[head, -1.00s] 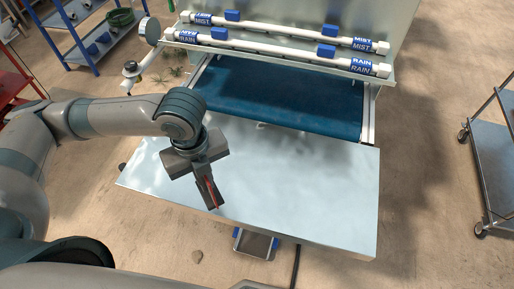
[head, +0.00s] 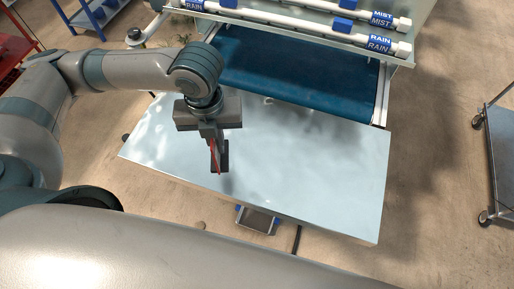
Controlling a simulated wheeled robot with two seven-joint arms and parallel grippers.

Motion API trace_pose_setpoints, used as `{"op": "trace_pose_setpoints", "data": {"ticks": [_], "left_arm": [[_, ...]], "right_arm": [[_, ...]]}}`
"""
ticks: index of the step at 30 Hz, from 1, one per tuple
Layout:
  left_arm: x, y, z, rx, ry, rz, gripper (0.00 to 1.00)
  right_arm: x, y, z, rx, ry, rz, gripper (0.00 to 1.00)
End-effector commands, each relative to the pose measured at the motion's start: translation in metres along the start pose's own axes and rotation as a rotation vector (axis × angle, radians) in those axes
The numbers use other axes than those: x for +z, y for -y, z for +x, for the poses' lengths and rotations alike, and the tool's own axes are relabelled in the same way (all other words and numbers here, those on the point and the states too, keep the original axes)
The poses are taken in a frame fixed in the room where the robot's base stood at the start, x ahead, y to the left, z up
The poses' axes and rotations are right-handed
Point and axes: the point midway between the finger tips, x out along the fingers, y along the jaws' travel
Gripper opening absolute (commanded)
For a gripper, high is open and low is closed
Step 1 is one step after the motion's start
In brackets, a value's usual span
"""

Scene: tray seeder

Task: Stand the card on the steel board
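The steel board (head: 310,175) is a wide, pale, shiny slab across the middle of the head view, with a bare top. My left gripper (head: 219,163) points down over the left part of the board. A thin red strip, the card (head: 215,157) seen nearly edge-on, shows between its dark fingers, and the gripper looks shut on it. The card looks about upright. Most of it is hidden by the fingers, and I cannot tell whether its lower edge touches the board. My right gripper is not in view.
Behind the board is a blue belt (head: 290,75) under white pipes (head: 300,28) labelled RAIN and MIST. A grey cart (head: 503,160) stands at the right. A small blue-cornered tray (head: 257,220) sits below the board's front edge. The board's middle and right are clear.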

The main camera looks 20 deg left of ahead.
Motion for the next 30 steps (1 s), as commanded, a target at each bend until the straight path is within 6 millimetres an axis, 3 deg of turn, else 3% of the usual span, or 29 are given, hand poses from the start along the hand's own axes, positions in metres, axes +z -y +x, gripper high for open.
{"op": "trace_pose_setpoints", "data": {"ticks": [1,4,16,21,30], "left_arm": [[0.002,0.008,0.009,-0.002,0.0,0.002,0.0],[0.006,0.022,0.011,0.0,-0.003,0.0,0.0],[0.026,0.086,0.052,0.001,-0.002,-0.001,0.0],[0.029,0.096,0.06,0.001,0.0,0.0,0.0],[0.029,0.096,0.061,0.0,0.0,0.0,0.0]], "right_arm": [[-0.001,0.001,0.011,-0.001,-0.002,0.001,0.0],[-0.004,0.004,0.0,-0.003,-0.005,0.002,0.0],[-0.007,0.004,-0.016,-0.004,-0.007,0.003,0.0],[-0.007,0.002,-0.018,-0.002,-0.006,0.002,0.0],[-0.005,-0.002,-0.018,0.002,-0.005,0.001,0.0]]}}
